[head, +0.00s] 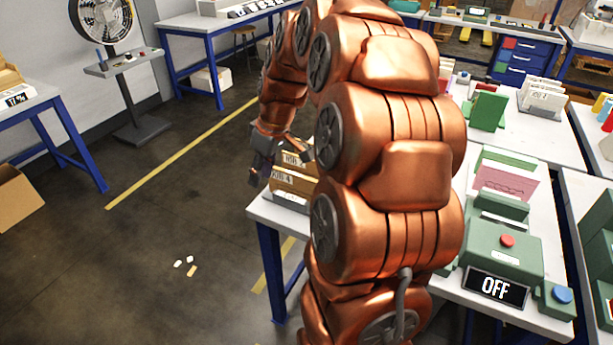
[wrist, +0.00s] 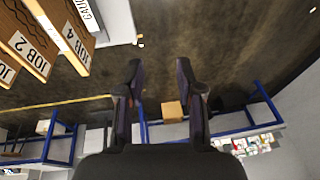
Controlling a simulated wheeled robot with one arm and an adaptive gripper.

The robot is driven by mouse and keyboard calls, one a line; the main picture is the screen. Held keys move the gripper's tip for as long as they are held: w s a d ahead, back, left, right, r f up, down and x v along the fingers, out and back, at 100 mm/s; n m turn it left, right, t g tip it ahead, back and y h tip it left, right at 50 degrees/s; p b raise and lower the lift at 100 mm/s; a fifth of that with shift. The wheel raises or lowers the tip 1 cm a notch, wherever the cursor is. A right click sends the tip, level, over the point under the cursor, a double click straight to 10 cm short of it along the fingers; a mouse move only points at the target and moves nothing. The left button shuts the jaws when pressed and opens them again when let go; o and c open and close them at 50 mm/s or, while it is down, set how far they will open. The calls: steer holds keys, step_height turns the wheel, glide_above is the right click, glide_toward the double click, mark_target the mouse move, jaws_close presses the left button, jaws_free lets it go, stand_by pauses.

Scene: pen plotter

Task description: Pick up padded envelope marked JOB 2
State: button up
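The padded envelope marked JOB 2 (wrist: 28,52) is tan with a white label and shows at the upper left of the wrist view. It stands between the JOB 4 envelope (wrist: 72,38) and another envelope (wrist: 8,74) whose number is cut off. In the head view the tan envelopes (head: 294,182) stand in a group at the near table's left corner, partly hidden by my arm; I cannot single out JOB 2 there. My gripper (wrist: 160,78) is open and empty, its fingers wide apart, off to one side of the envelopes. In the head view my gripper (head: 264,160) is beside the group.
The white table (head: 262,209) carries a green machine (head: 505,245) with an OFF sign (head: 496,287). Blue-legged tables (head: 190,30) stand at the back and left, a fan (head: 103,20) at the upper left.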

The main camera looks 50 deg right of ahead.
steer(key=t+h+b, duration=0.1)
steer(key=t+b, duration=0.1)
glide_toward(304, 165)
step_height(304, 165, down, 2)
steer(key=w+a, duration=0.1)
steer(key=shift+d+p+x, duration=0.2)
steer(key=shift+p+x, duration=0.2)
steer(key=shift+x, duration=1)
steer(key=shift+d+p+x, duration=0.15)
steer(key=shift+p+x, duration=0.3)
steer(key=shift+x, duration=0.9)
steer(key=shift+d+p+x, duration=0.2)
steer(key=shift+p+x, duration=0.2)
steer(key=shift+x, duration=1)
steer(key=shift+c, duration=0.4)
jaws_close()
